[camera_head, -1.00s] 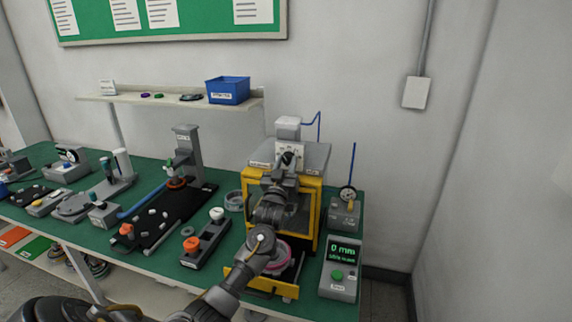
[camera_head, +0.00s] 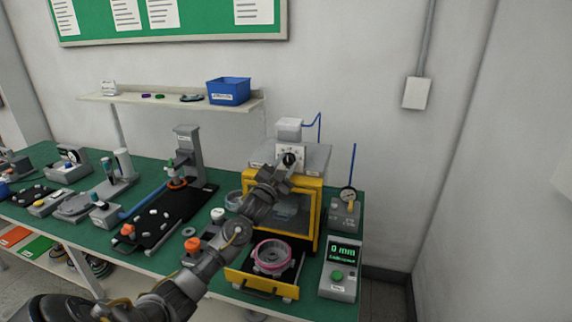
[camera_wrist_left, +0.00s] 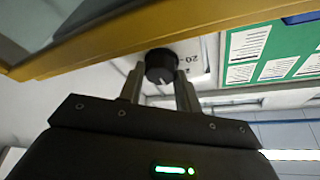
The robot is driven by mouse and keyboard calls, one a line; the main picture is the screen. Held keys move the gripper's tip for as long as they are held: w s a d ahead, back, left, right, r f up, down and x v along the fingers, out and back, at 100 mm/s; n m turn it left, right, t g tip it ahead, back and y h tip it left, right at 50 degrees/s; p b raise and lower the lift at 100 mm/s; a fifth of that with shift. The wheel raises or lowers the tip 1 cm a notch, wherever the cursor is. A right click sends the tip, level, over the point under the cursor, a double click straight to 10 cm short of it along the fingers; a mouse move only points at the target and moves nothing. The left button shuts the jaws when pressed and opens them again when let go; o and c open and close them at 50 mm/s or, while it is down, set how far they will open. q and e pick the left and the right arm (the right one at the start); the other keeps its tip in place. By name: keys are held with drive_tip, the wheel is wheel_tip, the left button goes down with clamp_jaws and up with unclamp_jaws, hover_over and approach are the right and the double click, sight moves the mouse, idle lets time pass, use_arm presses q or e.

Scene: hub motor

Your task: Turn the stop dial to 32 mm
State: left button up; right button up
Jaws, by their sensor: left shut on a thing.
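The stop dial is a black knob (camera_head: 289,159) on a white scale plate on the front of the yellow press (camera_head: 313,208), near its top. It shows large in the left wrist view (camera_wrist_left: 160,66), with a pale pointer line and a "20" mark on the plate beside it. My left gripper (camera_head: 284,168) reaches up to the dial. In the left wrist view its two fingers (camera_wrist_left: 160,85) stand on either side of the knob and are shut on it. The pointer's exact reading is too small to tell. My right gripper is not in view.
A pink ring with a grey hub (camera_head: 272,256) sits on the press's pulled-out drawer. A grey box with a green display (camera_head: 343,268) reading "0 mm" stands to the right. A gauge (camera_head: 347,194) is behind it. Fixtures crowd the green bench at left.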

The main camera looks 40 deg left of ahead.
use_arm(q)
drive_tip(key=m+h, duration=0.1)
drive_tip(key=m, duration=0.1)
drive_tip(key=m+g, duration=0.1)
drive_tip(key=m, duration=0.1)
drive_tip(key=shift+a+r+m+h+p, duration=0.1)
drive_tip(key=shift+m+h+p, duration=0.2)
drive_tip(key=shift+m+h, duration=0.1)
drive_tip(key=shift+m+g+h+p, duration=0.3)
drive_tip(key=shift+m+g+h, duration=0.3)
drive_tip(key=shift+m, duration=1.9)
drive_tip(key=o, duration=1)
drive_tip(key=shift+c, duration=0.2)
drive_tip(key=shift+s, duration=0.1)
